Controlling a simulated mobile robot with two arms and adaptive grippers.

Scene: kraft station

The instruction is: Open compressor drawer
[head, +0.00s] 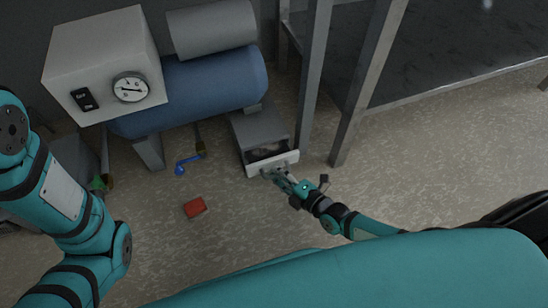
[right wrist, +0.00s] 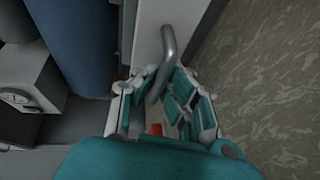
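The compressor has a blue tank (head: 215,88) and a white box (head: 100,65) with a gauge, at the upper left of the head view. Its grey drawer housing (head: 258,127) stands low at the tank's right end. The drawer's white front (head: 285,163) stands out from the housing, and a dark interior shows behind it, so the drawer is partly open. My right gripper (head: 270,173) is at this front. In the right wrist view the curved metal handle (right wrist: 168,45) runs between its fingers (right wrist: 160,85), which appear closed on it. My left gripper is out of view.
A metal table leg (head: 314,80) stands just right of the drawer, with another leg (head: 365,90) beyond it. A red block (head: 194,207) and a blue tool (head: 182,167) lie on the floor to the left. The floor before the drawer is otherwise clear.

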